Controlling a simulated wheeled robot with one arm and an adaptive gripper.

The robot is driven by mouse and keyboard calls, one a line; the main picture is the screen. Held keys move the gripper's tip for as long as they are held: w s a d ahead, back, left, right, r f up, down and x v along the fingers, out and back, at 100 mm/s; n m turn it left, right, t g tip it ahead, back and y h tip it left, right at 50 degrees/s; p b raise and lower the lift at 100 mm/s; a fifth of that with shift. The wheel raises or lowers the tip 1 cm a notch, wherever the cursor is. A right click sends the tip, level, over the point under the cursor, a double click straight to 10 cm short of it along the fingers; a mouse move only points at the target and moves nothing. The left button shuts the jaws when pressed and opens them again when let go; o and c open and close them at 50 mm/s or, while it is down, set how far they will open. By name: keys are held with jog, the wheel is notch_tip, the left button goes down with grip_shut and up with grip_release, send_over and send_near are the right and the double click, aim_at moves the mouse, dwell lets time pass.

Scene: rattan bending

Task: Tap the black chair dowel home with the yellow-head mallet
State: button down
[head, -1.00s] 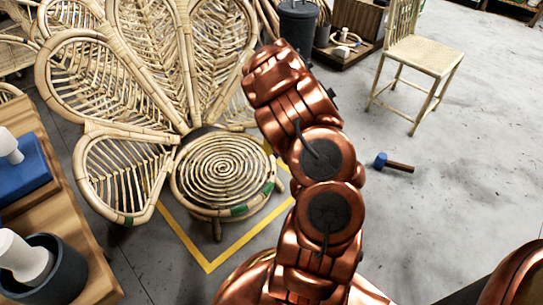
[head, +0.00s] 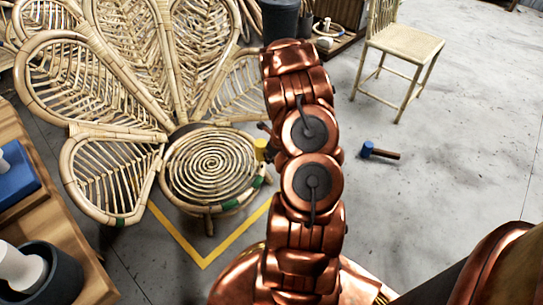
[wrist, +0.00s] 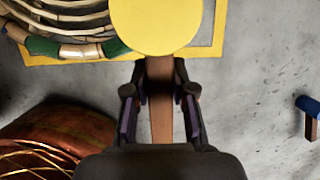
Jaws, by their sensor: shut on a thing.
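My gripper (wrist: 160,92) is shut on the wooden handle (wrist: 161,110) of the yellow-head mallet. The mallet's round yellow head (wrist: 155,22) is beyond the fingertips in the wrist view. In the head view the yellow head (head: 261,149) shows at the right edge of the spiral seat of the rattan chair (head: 210,165); I cannot tell whether it touches. My arm hides most of the gripper there. Green bands (head: 230,204) mark the seat rim, also partly seen in the wrist view (wrist: 112,47). I cannot make out the black dowel.
A blue-head mallet (head: 380,152) lies on the open floor to the right. A small chair (head: 403,45) stands at the back right. A wooden bench (head: 45,225) with a dark pot (head: 62,275) is at the left. Yellow tape (head: 232,243) marks the floor.

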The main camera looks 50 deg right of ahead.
jog(key=shift+f+b, duration=1.05)
jog(key=shift+b, duration=0.2)
jog(key=shift+f, duration=0.1)
dwell(0.4)
notch_tip(320, 180, down, 4)
jog(key=b, duration=0.4)
jog(key=shift+r, duration=0.25)
jog(key=shift+r, duration=0.1)
jog(key=shift+r+p, duration=1.25)
jog(key=shift+r, duration=0.4)
